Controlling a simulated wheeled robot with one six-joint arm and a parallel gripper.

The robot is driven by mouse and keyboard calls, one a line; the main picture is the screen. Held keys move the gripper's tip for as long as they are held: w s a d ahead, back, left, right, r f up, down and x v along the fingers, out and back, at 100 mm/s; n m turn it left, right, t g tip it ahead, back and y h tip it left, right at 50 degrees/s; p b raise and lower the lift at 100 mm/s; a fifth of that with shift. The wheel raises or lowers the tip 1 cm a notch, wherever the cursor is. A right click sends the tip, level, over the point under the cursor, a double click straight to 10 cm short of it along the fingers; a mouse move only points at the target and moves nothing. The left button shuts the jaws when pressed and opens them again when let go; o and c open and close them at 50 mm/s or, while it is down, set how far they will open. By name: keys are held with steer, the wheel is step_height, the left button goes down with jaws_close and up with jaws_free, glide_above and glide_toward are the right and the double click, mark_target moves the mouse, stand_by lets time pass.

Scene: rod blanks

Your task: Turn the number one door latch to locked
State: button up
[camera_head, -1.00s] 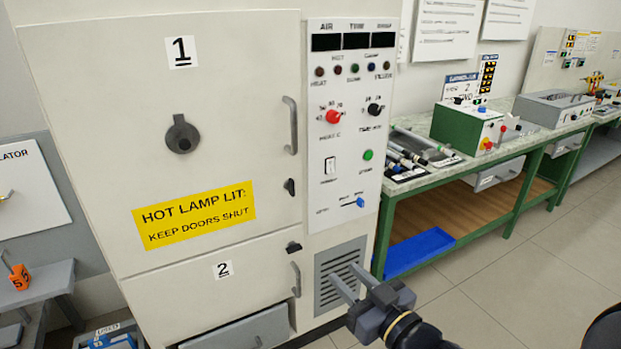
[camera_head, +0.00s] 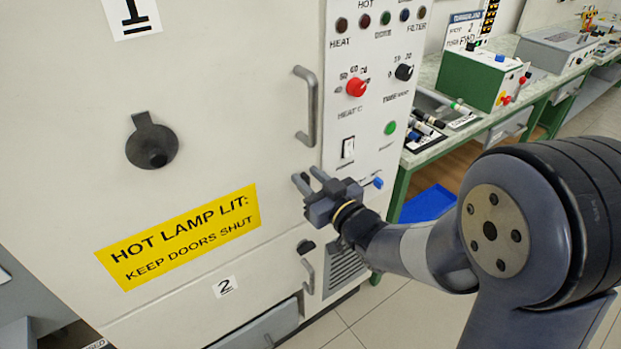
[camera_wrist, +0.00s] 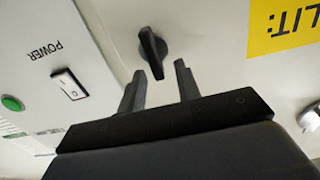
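The number one door latch is a small dark knob (camera_wrist: 152,50) on the pale cabinet face, seen in the wrist view. It tapers to a tip that points down in that inverted picture. In the head view my gripper hides it. My gripper (camera_head: 309,180) is open at the right edge of the number one door (camera_head: 225,80). In the wrist view its two fingertips (camera_wrist: 159,72) stand apart, one to each side of the latch's tip. I cannot tell whether either finger touches it.
The door's grey handle (camera_head: 309,107) is just above my gripper. A power switch (camera_head: 348,149) and red knob (camera_head: 356,87) are on the panel to the right. The number two door's dark latch (camera_head: 305,246) and handle (camera_head: 308,275) are below. A green bench (camera_head: 399,193) stands at right.

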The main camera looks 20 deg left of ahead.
mark_target(291, 184)
steer(key=shift+c, duration=0.3)
jaws_close()
steer(key=shift+f+b, duration=0.15)
steer(key=shift+b, duration=0.45)
steer(key=n+b, duration=0.4)
steer(key=b, duration=0.1)
steer(key=s+a+f+n+b, duration=0.1)
steer(key=n+b, duration=0.3)
steer(key=b, duration=0.1)
steer(key=n+b, duration=0.5)
steer(key=b, duration=0.1)
steer(key=shift+s+a+f, duration=0.25)
steer(key=shift+s+f, duration=0.1)
steer(key=shift+f, duration=0.05)
steer(key=shift+f+n+b, duration=0.15)
steer(key=shift+n+b, duration=0.85)
steer(key=shift+n, duration=0.2)
steer(key=shift+f+n+b, duration=0.15)
steer(key=shift+n+b, duration=0.8)
steer(key=shift+n, duration=0.25)
